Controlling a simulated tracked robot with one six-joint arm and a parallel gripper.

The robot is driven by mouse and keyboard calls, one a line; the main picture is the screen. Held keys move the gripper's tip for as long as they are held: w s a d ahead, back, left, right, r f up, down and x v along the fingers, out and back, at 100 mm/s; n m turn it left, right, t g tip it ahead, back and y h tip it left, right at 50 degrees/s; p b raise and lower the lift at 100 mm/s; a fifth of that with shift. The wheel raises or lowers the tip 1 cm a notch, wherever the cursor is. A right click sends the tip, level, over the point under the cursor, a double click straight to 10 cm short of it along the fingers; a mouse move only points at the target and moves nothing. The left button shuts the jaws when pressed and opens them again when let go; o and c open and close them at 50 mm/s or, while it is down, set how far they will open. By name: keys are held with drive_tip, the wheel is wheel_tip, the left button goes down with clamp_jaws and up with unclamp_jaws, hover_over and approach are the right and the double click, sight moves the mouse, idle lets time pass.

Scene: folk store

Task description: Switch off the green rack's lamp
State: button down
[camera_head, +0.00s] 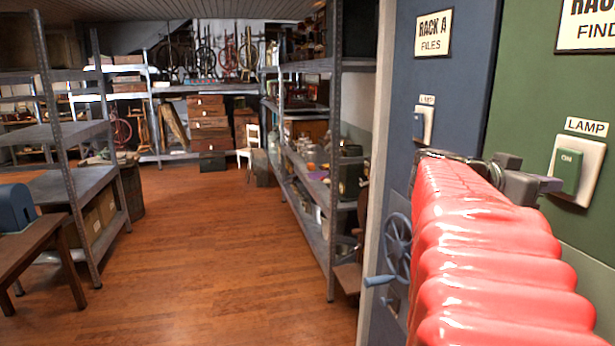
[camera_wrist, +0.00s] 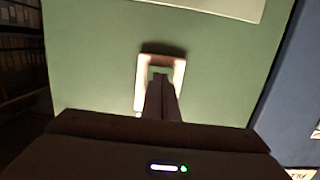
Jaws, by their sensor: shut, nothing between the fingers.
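The green rack (camera_head: 530,105) fills the right edge of the head view. Its LAMP switch is a white plate (camera_head: 590,178) with a green rocker (camera_head: 568,168) marked ON. My gripper (camera_head: 550,184) reaches up from the lower right behind my red arm, with its tips close to the rocker. In the wrist view the shut fingers (camera_wrist: 160,80) point straight at the switch plate (camera_wrist: 179,72) on the green panel (camera_wrist: 95,65) and cover most of the rocker. I cannot tell whether the tips touch it. Nothing is held.
A blue rack (camera_head: 458,90) labelled RACK A FILES stands just left, with its own lamp switch (camera_head: 419,125) and a handwheel (camera_head: 397,248). Metal shelves (camera_head: 335,180) and a wooden table (camera_head: 30,245) line the room. The wooden floor (camera_head: 220,260) between is clear.

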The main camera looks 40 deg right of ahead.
drive_tip(key=w+a+f, duration=0.2)
drive_tip(key=w+a, duration=0.3)
drive_tip(key=a, duration=0.6)
drive_tip(key=shift+a, duration=0.3)
drive_tip(key=w+a+f+n+t+y, duration=0.35)
drive_tip(key=w+a+f+n, duration=0.2)
drive_tip(key=a+f, duration=0.35)
drive_tip(key=w+a+f+n+t+y, duration=0.3)
drive_tip(key=w+a+f+n+t, duration=0.25)
drive_tip(key=a+f, duration=0.3)
drive_tip(key=a+f+n+t+y, duration=0.1)
drive_tip(key=a+f+n+y, duration=0.1)
drive_tip(key=a, duration=0.6)
drive_tip(key=w+a+f+n+t+y, duration=0.1)
drive_tip(key=a+f+n+y, duration=0.2)
drive_tip(key=a, duration=0.5)
drive_tip(key=w+a+f+n+t+y, duration=0.1)
drive_tip(key=a+f+n+y, duration=0.2)
drive_tip(key=a+n, duration=0.3)
drive_tip(key=shift+a+f+n, duration=0.3)
drive_tip(key=shift+a+f, duration=0.2)
drive_tip(key=shift+a, duration=0.5)
drive_tip(key=shift+y, duration=0.25)
